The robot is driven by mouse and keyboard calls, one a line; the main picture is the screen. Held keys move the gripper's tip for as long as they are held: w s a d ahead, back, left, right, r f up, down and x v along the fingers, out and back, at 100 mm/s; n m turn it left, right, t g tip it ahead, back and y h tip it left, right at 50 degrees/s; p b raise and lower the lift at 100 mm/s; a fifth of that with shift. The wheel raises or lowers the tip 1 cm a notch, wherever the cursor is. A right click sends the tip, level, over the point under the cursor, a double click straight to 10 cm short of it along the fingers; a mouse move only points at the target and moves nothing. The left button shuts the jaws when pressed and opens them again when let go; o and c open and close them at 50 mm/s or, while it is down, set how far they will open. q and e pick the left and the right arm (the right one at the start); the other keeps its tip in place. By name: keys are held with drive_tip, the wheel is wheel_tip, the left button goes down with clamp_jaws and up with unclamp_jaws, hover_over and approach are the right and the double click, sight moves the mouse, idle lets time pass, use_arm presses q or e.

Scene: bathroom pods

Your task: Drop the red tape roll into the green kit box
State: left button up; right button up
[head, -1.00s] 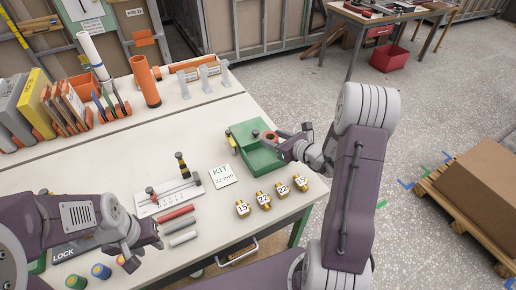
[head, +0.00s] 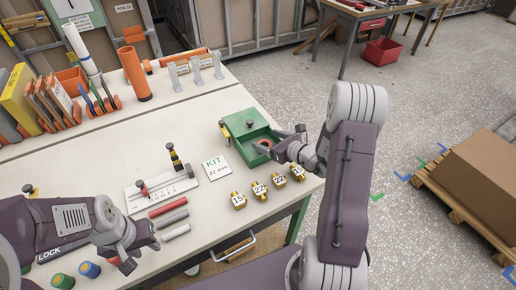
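The green kit box (head: 232,133) stands at the right edge of the bench, with an open tray part at its near side. The red tape roll (head: 265,142) shows as a small dark red ring at the tray, partly hidden by my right gripper. My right gripper (head: 266,145) is over the tray with its fingers apart around and just above the roll; the roll looks lower than the fingers. My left gripper (head: 142,258) is open and empty over the front left of the bench.
A KIT 22 mm card (head: 216,167) and several brass fittings (head: 260,190) lie in front of the box. A white gauge stand (head: 160,190) and red and grey tubes (head: 168,210) lie left of them. Orange holders (head: 135,75) line the back.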

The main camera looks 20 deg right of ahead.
use_arm(q)
drive_tip(key=shift+f, duration=0.1)
use_arm(e)
drive_tip(key=v, duration=0.9)
drive_tip(key=shift+a, duration=0.1)
idle(0.3)
